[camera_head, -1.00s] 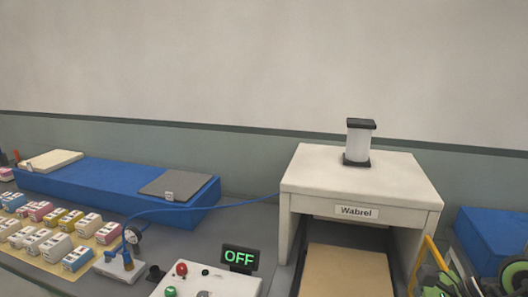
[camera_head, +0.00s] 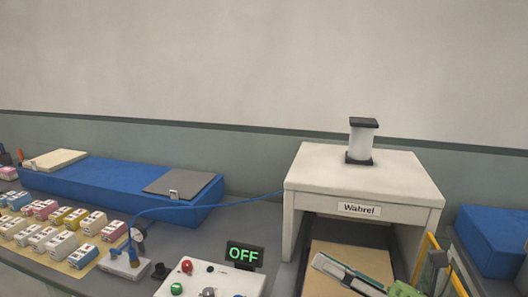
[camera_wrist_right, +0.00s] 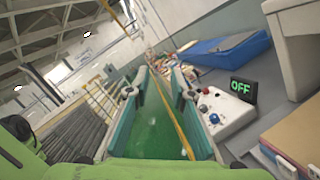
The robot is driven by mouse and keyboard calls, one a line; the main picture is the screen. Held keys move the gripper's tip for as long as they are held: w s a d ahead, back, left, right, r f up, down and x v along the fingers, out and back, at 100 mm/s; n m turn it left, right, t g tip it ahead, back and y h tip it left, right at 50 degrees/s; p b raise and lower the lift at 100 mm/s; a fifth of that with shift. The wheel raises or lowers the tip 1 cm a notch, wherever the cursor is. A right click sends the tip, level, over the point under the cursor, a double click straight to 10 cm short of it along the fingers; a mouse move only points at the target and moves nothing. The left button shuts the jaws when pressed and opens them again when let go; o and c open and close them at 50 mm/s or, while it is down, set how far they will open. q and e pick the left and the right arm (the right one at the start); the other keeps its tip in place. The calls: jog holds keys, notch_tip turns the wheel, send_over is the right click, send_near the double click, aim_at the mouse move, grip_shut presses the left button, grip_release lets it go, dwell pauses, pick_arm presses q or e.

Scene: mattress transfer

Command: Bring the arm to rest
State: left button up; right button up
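My right gripper (camera_head: 350,270) shows at the bottom right of the head view, in front of the opening of the white press labelled Wabrel. Green parts of my right arm show at the bottom edge beside it. In the right wrist view, the fingers of my right gripper (camera_wrist_right: 160,78) are spread apart. Nothing is held between them, and green floor shows in the gap. My left gripper is not in view.
The white press (camera_head: 365,182) has a tan board (camera_head: 318,284) in its opening. A control box (camera_head: 222,281) with an OFF display (camera_head: 244,254) stands left of it. Blue cases (camera_head: 100,187) and small cartons (camera_head: 60,245) fill the left. A yellow bar (camera_head: 425,250) is close to my gripper.

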jog(key=w+d+f+m+t+h, duration=0.15)
jog(key=d+m+t+h, duration=0.3)
jog(key=m, duration=0.45)
jog(key=w+d+m+t+h, duration=0.35)
jog(key=m+t+h, duration=0.2)
jog(key=m, duration=0.35)
jog(key=s+d+f+m+g+h, duration=0.3)
jog(key=d+f+m+g+h, duration=0.15)
jog(key=f+m, duration=0.45)
jog(key=s+d+f+m+g+h, duration=0.35)
jog(key=f+m+h, duration=0.2)
jog(key=f, duration=0.55)
jog(key=s+a+f+m+g+y, duration=0.25)
jog(key=s+f+g, duration=0.25)
jog(key=s+f, duration=0.3)
jog(key=s+a+f+m+g+y, duration=0.1)
jog(key=s+a+f+m+g, duration=0.25)
jog(key=s+f, duration=0.45)
jog(key=s+a+f+g, duration=0.1)
jog(key=s+f, duration=0.1)
jog(key=f, duration=1)
jog(key=s+f+g, duration=0.1)
jog(key=s+f, duration=0.1)
jog(key=f, duration=1)
jog(key=s+d+f+g, duration=0.1)
jog(key=s+d+f, duration=0.2)
jog(key=s+f, duration=1.4)
jog(key=shift+s+n, duration=0.35)
jog(key=shift+n, duration=0.1)
jog(key=shift+g+h, duration=0.25)
